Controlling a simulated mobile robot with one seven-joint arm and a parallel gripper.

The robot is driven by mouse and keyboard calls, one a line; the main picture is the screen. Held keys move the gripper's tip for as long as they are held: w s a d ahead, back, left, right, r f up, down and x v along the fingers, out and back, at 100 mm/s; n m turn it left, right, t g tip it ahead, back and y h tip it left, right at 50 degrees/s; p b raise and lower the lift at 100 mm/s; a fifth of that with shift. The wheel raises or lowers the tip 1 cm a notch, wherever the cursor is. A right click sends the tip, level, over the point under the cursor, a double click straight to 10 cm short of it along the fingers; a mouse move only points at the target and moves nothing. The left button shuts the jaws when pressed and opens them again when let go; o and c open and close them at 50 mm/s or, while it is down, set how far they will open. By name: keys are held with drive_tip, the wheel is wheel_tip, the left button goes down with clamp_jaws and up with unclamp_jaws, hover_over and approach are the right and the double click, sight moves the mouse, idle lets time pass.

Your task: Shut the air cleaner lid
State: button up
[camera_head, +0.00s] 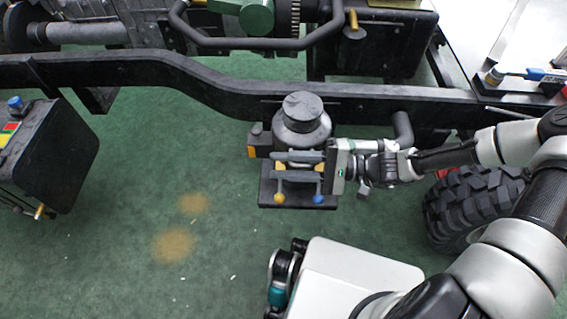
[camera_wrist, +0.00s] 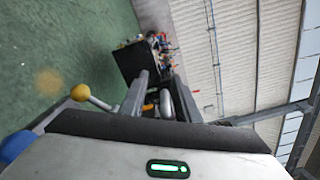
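The air cleaner (camera_head: 303,122) is a dark round canister with a capped top, beside the chassis rail in the head view. A dark flat plate (camera_head: 298,204) shows below it; I cannot tell whether this is the lid. Two levers stand at its front, one with a yellow knob (camera_head: 279,198) and one with a blue knob (camera_head: 318,199). The wrist view also shows the yellow knob (camera_wrist: 80,92) and the blue knob (camera_wrist: 16,146). My gripper (camera_head: 298,167) reaches in from the right, in front of the canister. Its fingers (camera_wrist: 160,98) are apart; contact with the canister or levers is unclear.
The black chassis rail (camera_head: 220,85) runs behind the canister. A dark box (camera_head: 48,155) with a blue cap stands at left. A tyre (camera_head: 475,205) is at right. Green floor (camera_head: 150,210) is clear at left of the canister.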

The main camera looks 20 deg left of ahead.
idle(0.3)
drive_tip(key=shift+d+r, duration=0.1)
drive_tip(key=shift+w+d, duration=0.15)
drive_tip(key=shift+d, duration=0.15)
drive_tip(key=p+v, duration=0.2)
drive_tip(key=v, duration=1.4)
drive_tip(key=shift+d, duration=0.3)
drive_tip(key=shift+w, duration=0.15)
